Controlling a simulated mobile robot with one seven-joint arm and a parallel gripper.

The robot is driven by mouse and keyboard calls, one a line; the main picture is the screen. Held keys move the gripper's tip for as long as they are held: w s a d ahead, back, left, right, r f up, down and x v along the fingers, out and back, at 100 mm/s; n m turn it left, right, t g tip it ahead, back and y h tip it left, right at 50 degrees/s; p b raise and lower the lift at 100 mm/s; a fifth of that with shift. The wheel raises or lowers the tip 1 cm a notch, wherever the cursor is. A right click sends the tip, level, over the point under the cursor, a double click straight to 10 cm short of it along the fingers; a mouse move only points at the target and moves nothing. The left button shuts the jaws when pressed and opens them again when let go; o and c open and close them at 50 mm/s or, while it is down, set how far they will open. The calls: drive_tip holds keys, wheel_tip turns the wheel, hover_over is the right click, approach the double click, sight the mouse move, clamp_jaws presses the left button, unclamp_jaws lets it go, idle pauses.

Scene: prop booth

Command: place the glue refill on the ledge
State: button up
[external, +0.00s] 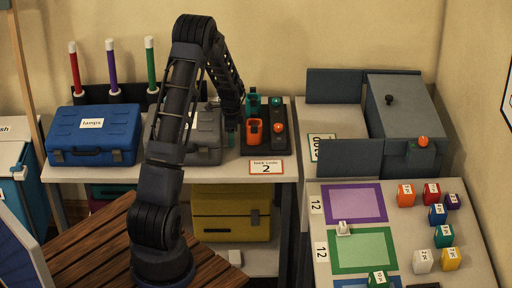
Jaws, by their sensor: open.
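My arm rises from its base on the wooden slats and bends down at the back. My gripper (231,128) is open, beside the left edge of a dark tray (280,146) on the light bench. It is small here, and its fingertips are hard to make out. I cannot tell for certain which thing is the glue refill. An orange item (254,131) and a teal item (253,103) stand in the tray, just right of my gripper. No ledge is marked; the bench (222,173) has a bare front strip.
A blue case (94,148) and a grey case (205,150), partly behind my arm, stand on the bench. A yellow case (230,222) is below. At right are a grey box (402,105) and a table (400,230) with colored mats and several small blocks.

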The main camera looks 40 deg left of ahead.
drive_tip(key=c, duration=1.1)
drive_tip(key=shift+r, duration=0.1)
drive_tip(key=shift+c, duration=0.2)
